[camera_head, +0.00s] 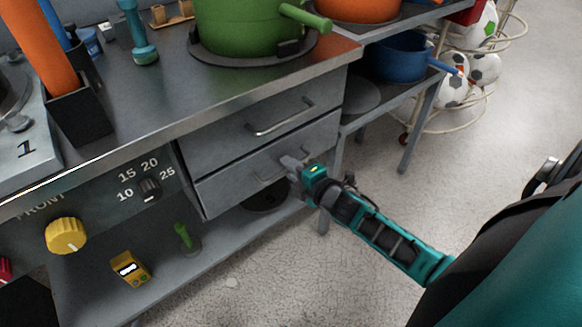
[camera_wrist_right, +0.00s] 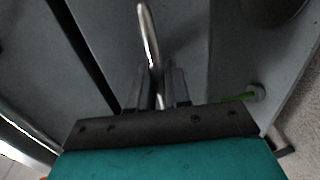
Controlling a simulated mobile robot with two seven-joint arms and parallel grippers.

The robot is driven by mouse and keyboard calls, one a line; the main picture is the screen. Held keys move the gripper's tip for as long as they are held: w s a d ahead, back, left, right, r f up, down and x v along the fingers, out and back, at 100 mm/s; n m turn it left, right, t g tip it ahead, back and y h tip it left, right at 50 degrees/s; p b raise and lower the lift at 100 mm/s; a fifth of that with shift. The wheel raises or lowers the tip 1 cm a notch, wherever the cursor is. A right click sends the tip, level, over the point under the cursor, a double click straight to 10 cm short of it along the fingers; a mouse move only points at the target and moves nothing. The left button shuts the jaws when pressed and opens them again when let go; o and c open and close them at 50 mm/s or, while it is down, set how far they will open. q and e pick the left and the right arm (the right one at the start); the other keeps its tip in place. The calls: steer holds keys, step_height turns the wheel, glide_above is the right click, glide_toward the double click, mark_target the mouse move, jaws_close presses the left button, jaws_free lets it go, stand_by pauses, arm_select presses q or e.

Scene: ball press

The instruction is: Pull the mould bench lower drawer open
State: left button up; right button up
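The mould bench lower drawer (camera_head: 222,191) is a grey metal front under the upper drawer (camera_head: 240,137). It looks closed or nearly so. Its bar handle (camera_head: 262,181) is partly hidden by my right gripper (camera_head: 292,166), which is at the handle's right part. In the right wrist view the handle (camera_wrist_right: 149,35) runs down between the two fingers of my right gripper (camera_wrist_right: 157,88). The fingers stand apart on either side of the bar, with narrow gaps showing. My left gripper is not in view.
A green pot (camera_head: 240,25) stands on the bench top. The lower shelf (camera_head: 205,262) holds a yellow device (camera_head: 130,268) and a green-handled item (camera_head: 186,237). A side rack with a blue pot (camera_head: 400,57) is to the right. The floor (camera_head: 290,275) before the drawers is clear.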

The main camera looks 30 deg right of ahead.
jaws_close()
steer(key=shift+s, duration=0.1)
